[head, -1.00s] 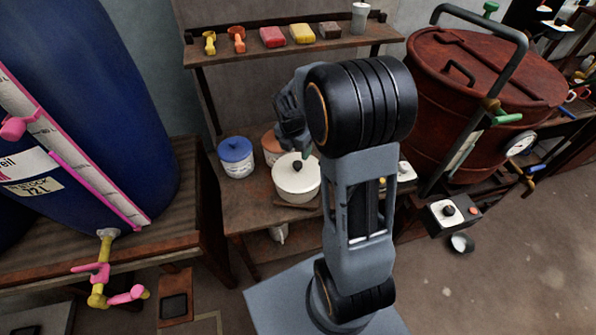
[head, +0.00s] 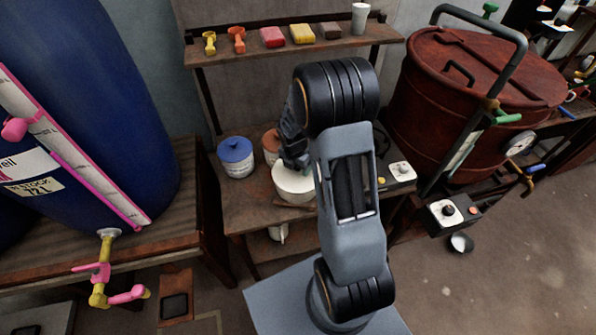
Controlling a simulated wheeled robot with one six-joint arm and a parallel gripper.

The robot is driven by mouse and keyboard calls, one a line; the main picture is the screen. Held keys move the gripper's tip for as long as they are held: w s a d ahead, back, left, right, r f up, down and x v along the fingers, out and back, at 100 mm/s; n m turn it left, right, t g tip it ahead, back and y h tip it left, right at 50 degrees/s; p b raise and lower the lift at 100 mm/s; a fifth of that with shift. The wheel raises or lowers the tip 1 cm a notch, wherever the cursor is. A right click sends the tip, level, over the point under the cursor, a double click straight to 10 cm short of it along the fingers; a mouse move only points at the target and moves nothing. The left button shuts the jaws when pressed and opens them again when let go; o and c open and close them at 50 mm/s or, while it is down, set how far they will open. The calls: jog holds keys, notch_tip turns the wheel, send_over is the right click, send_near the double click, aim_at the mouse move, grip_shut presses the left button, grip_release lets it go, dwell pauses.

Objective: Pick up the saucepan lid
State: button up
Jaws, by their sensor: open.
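The saucepan lid (head: 290,179) is pale cream and sits on the cream saucepan (head: 293,195) on the workbench. Its dark knob is hidden behind my gripper. My gripper (head: 296,163) is right over the lid in this view, its fingers pointing down at the knob's place. It is open. My arm covers the right side of the saucepan, and I cannot tell whether the fingers touch the lid.
A blue-lidded white jar (head: 236,157) stands left of the saucepan, and an orange-lidded jar (head: 271,146) stands close behind it. A shelf (head: 240,56) with scoops and coloured blocks hangs above. A red vat (head: 480,95) stands at the right.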

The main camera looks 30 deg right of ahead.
jog(key=shift+c, duration=0.2)
jog(key=c, duration=1.1)
jog(key=shift+r, duration=0.1)
